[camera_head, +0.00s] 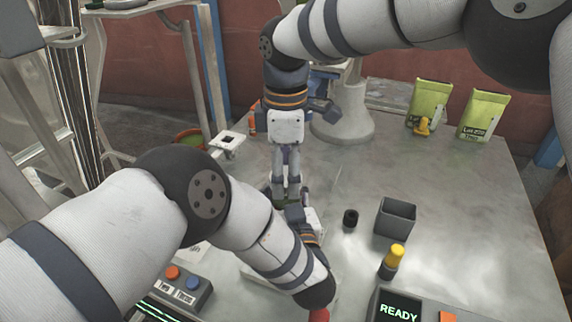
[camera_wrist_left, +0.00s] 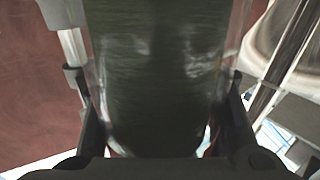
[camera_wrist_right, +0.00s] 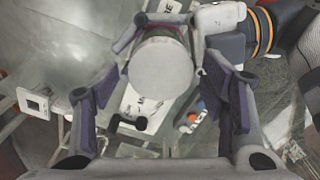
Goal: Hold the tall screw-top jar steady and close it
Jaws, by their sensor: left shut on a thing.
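The tall jar (camera_wrist_left: 160,90) is clear with dark green contents and fills the middle of the left wrist view. My left gripper (camera_wrist_left: 160,125) is shut around its sides; it also shows in the head view (camera_head: 293,212), mostly hidden by the arms. A round pale grey lid (camera_wrist_right: 163,68) shows from above in the right wrist view, at the jar's top. My right gripper (camera_head: 287,188) points straight down over the jar. In the right wrist view its purple-padded fingers (camera_wrist_right: 163,80) stand apart on both sides of the lid, seemingly without touching. Whether the lid is seated is unclear.
A grey open bin (camera_head: 396,220), a small black cylinder (camera_head: 350,218) and a yellow-capped bottle (camera_head: 391,264) stand right of the grippers. Green pouches (camera_head: 428,103) stand at the back. A READY display (camera_head: 398,309) and button box (camera_head: 178,287) are in front.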

